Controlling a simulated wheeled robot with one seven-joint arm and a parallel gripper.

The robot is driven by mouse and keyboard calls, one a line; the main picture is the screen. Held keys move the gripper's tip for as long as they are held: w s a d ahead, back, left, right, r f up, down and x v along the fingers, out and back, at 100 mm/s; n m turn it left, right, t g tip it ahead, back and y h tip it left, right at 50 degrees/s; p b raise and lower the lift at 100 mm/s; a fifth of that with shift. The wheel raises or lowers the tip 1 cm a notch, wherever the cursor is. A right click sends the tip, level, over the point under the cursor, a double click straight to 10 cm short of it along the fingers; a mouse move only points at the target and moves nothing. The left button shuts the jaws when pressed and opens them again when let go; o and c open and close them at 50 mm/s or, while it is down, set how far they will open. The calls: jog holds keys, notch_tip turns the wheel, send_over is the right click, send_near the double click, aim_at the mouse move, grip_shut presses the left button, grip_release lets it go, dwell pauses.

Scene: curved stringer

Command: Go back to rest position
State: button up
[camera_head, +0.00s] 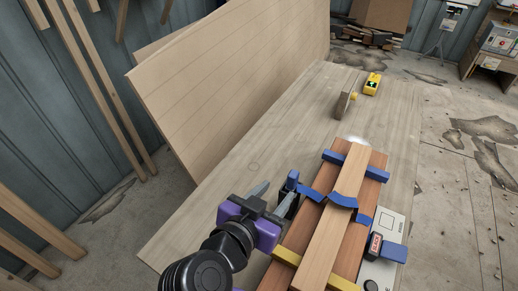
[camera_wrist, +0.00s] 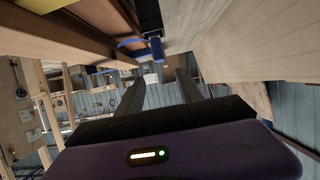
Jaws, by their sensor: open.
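My gripper (camera_head: 272,196) is purple and black with two grey fingers. It is open, with nothing between the fingers, just left of the clamped wooden planks in the head view. In the wrist view the two fingers of my gripper (camera_wrist: 160,92) stand apart with a clear gap. The wooden planks (camera_head: 344,197) lie as a stack on the workbench (camera_head: 235,160), with blue clamps (camera_head: 341,201) across them. A blue clamp also shows beyond the fingers in the wrist view (camera_wrist: 156,48).
A large wooden panel (camera_head: 225,75) stands along the bench's left side. A yellow tool (camera_head: 373,84) and a small upright wooden piece (camera_head: 343,105) sit at the far end. A white box (camera_head: 388,226) is right of the planks. The bench's left part is clear.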

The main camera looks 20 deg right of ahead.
jog(key=w+a+r+n+t+y, duration=0.2)
jog(key=w+a+n+t+y, duration=0.3)
jog(key=a+n+y, duration=0.25)
jog(key=s+f+n+t+y, duration=0.1)
jog(key=s+f+n+y, duration=0.3)
jog(key=s+n+y, duration=0.25)
jog(key=s+d+m+h, duration=0.1)
jog(key=s+d, duration=0.4)
jog(key=s, duration=0.4)
jog(key=s+d+f+m+h, duration=0.1)
jog(key=s+d+m+h, duration=0.1)
jog(key=s+d, duration=0.3)
jog(key=s+d+f+m+h, duration=0.1)
jog(key=s+d, duration=0.4)
jog(key=s, duration=0.8)
jog(key=shift+s+d+m+g, duration=0.2)
jog(key=shift+s+m+g, duration=0.2)
jog(key=shift+m, duration=0.1)
